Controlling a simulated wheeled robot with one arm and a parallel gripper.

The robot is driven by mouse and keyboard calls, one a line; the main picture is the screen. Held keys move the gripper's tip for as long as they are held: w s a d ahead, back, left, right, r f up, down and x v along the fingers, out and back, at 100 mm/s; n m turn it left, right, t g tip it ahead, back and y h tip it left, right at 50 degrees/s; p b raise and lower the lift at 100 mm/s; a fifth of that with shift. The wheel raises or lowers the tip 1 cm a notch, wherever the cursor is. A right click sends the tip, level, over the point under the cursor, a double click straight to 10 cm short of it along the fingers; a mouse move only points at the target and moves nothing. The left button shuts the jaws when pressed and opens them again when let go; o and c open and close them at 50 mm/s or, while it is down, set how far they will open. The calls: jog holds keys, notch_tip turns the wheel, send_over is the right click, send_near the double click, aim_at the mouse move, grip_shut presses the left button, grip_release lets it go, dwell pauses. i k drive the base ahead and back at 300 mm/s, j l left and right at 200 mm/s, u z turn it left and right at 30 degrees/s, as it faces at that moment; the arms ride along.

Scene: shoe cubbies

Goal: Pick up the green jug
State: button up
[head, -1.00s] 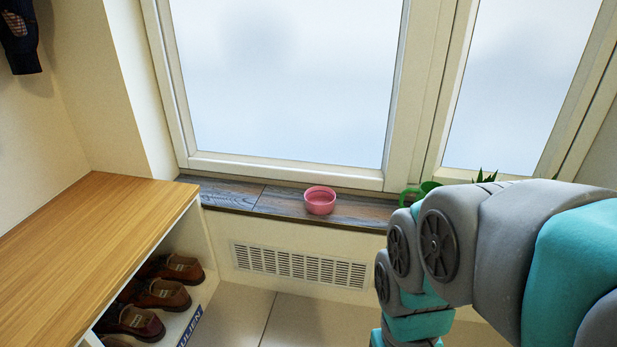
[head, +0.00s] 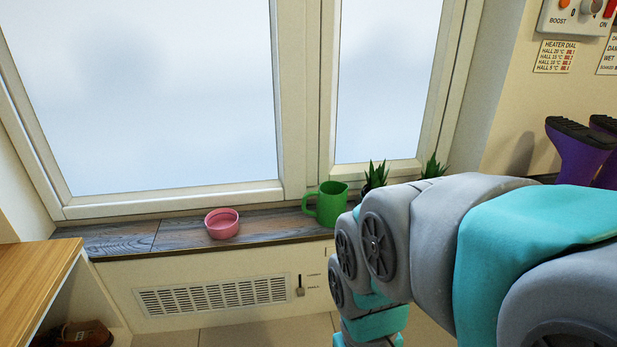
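The green jug (head: 328,204) stands upright on the dark wooden windowsill in the head view, close to the window frame. Its handle points left. My arm, grey and teal, fills the lower right, and its nearest visible part is just right of and below the jug. My gripper is not visible; the arm runs down out of the bottom of the picture.
A pink bowl (head: 222,223) sits on the sill (head: 180,235) left of the jug. Potted plants (head: 375,177) stand to its right, partly behind my arm. A wooden-topped shoe cubby (head: 35,285) is at lower left. Purple boots (head: 580,152) are at far right.

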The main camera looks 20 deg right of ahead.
aim_at(330, 202)
jog(key=z, duration=0.3)
jog(key=j+u, duration=0.3)
jog(key=j, duration=0.35)
jog(key=i+j+u, duration=0.25)
jog(key=j, duration=0.4)
jog(key=k, duration=0.1)
